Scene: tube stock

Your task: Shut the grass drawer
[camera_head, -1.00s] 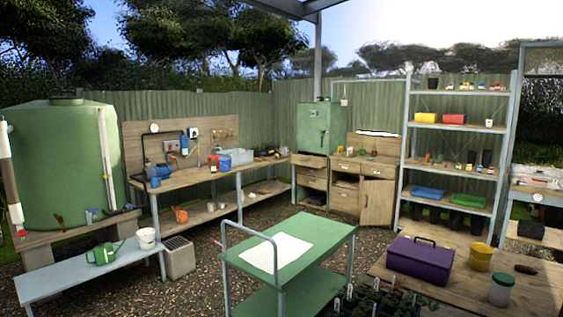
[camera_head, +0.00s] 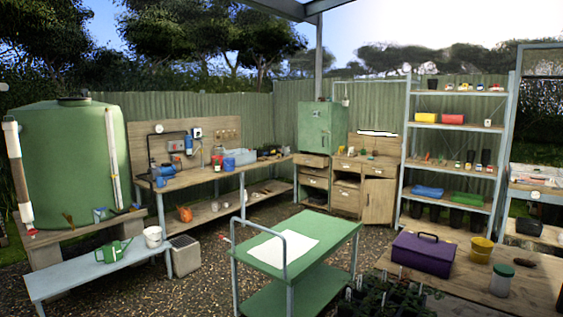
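Two wooden drawer units stand at the back, right of the workbench. The left drawer unit (camera_head: 313,183), under a green metal cabinet (camera_head: 314,127), has stacked drawers, and at least one seems pulled out. The right drawer unit (camera_head: 346,184) has drawers on its left side and a wooden door (camera_head: 378,201) that seems to stand open. No label is readable at this size, so I cannot tell which is the grass drawer. My gripper is not in view.
A green trolley (camera_head: 325,257) with a white sheet (camera_head: 282,248) stands in front. A grey bench (camera_head: 92,277) is at left, a table with a purple toolbox (camera_head: 427,252) at right. A shelf rack (camera_head: 403,167) flanks the drawers. Gravel (camera_head: 203,283) is clear between bench and trolley.

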